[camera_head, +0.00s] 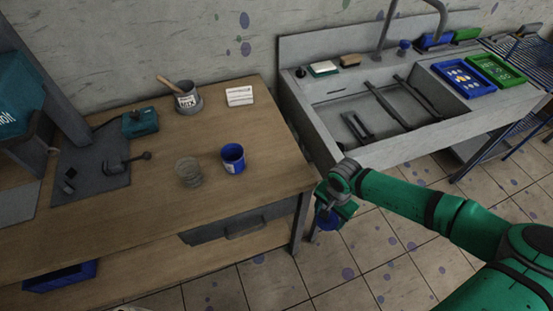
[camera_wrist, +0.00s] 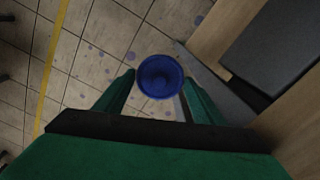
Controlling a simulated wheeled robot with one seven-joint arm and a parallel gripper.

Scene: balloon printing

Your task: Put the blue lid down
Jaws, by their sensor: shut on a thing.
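My gripper (camera_wrist: 158,92) is shut on the blue lid (camera_wrist: 160,76), a round blue piece seen between the two green fingers in the wrist view. In the head view the blue lid (camera_head: 327,219) hangs under my gripper (camera_head: 329,208), above the tiled floor. It is just to the right of the wooden table's (camera_head: 110,222) right front corner, apart from the tabletop. A blue open jar (camera_head: 233,160) with a pale label stands upright on the table, left of my gripper.
A clear round glass (camera_head: 189,172) stands left of the blue jar. A grey pot (camera_head: 187,98), a white labelled box (camera_head: 240,96) and a green device (camera_head: 140,122) stand behind. The tabletop right of the jar is bare. A sink (camera_head: 370,105) lies beyond the gripper.

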